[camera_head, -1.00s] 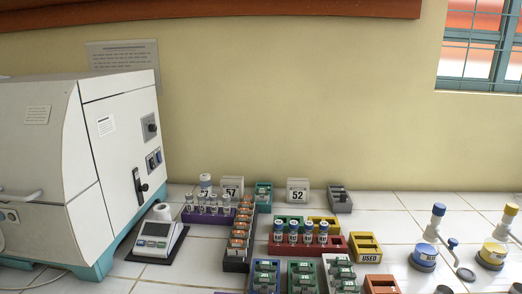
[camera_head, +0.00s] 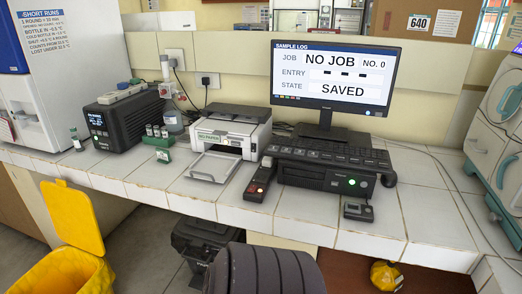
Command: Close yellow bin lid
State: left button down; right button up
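The yellow bin (camera_head: 98,280) stands on the floor at the lower left, in front of the white tiled bench. Its body is cut off by the bottom edge of the picture. Its yellow lid (camera_head: 73,215) is open and stands up behind the bin, leaning slightly to the left. Neither of my grippers shows in this view. A dark ribbed shape fills the bottom middle, and I cannot tell whether it is part of me.
The bench (camera_head: 330,225) holds a monitor (camera_head: 333,75), a printer (camera_head: 228,140) and a black device (camera_head: 125,118). Below it are a dark bin (camera_head: 200,243) and a yellow object (camera_head: 386,275). Some floor (camera_head: 150,255) shows clear right of the yellow bin.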

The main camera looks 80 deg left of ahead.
aim_at(71, 211)
jog(key=u, duration=4.45)
jog(key=i, duration=0.65)
jog(key=j+u, duration=0.05)
